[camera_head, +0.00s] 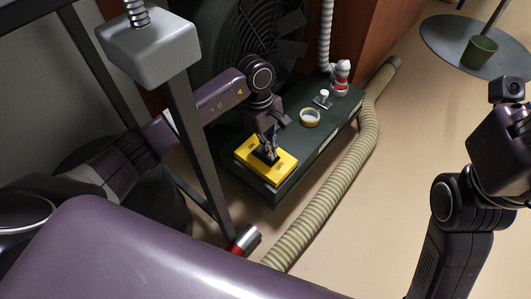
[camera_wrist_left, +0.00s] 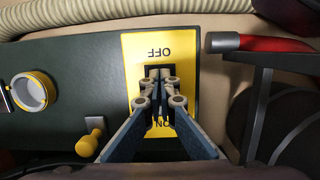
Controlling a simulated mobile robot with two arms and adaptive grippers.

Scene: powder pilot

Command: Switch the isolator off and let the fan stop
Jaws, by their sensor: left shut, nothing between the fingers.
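The isolator is a yellow plate (camera_head: 284,165) marked OFF and ON, on the near end of a dark green box. In the left wrist view the plate (camera_wrist_left: 185,50) has OFF at the top and ON at the bottom. My left gripper (camera_head: 269,152) points down at the plate's middle. Its fingertips (camera_wrist_left: 160,88) are together, over a dark slot between the two words. The fingers hide the switch lever, so I cannot tell its position or whether they touch it. The fan (camera_head: 262,40) is a dark round grille behind the box; one still cannot show whether it turns.
The dark green box (camera_head: 312,148) also carries a yellow-rimmed round gauge (camera_head: 310,117), a small knob (camera_head: 323,97) and a red-and-white fitting (camera_head: 341,77). A ribbed hose (camera_head: 335,180) runs along its right side. A grey frame post (camera_head: 197,140) stands left.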

